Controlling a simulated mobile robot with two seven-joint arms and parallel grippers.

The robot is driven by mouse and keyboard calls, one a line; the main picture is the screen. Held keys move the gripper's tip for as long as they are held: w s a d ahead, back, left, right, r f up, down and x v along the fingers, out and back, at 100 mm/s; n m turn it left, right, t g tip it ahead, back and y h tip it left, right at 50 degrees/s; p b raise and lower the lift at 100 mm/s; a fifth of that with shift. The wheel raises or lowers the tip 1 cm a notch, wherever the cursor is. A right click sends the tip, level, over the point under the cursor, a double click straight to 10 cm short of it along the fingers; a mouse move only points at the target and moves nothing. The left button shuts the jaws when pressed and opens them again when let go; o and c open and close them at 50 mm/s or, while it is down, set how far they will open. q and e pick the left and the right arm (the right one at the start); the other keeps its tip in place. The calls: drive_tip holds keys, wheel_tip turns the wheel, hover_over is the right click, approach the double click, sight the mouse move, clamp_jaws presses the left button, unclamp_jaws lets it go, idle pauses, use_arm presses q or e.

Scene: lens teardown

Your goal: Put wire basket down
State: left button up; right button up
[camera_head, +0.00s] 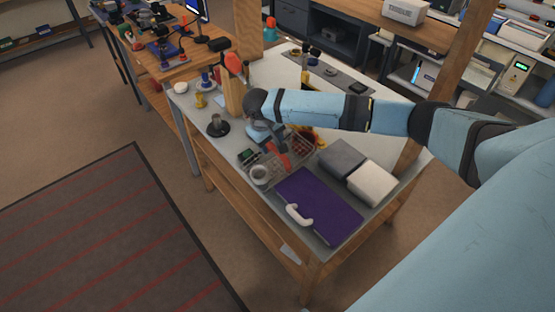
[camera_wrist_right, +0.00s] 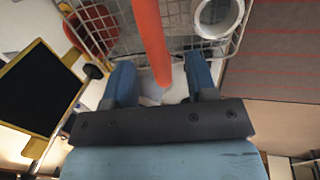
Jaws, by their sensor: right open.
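The wire basket (camera_head: 284,172) stands on the grey worktop beside the purple mat. Its mesh also shows at the top of the right wrist view (camera_wrist_right: 182,22). An orange-red handle (camera_wrist_right: 149,38) crosses over the basket. My right gripper (camera_head: 273,150) is above the basket, at the handle. In the wrist view, the right gripper's fingers (camera_wrist_right: 160,80) are apart, with the handle's near end between them; contact cannot be told. A white ring-shaped part (camera_wrist_right: 217,15) sits in the basket, with red items and a dark green piece. My left gripper is not in view.
The purple mat (camera_head: 318,207) carries a white curved handle (camera_head: 298,214) near the table's front edge. Grey (camera_head: 341,158) and white (camera_head: 372,182) blocks stand to the right. A black stand (camera_head: 217,126) and a wooden block (camera_head: 233,95) are at the left.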

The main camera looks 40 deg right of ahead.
drive_tip(key=x, duration=0.5)
drive_tip(key=shift+s+d, duration=0.15)
drive_tip(key=shift+s, duration=0.1)
clamp_jaws()
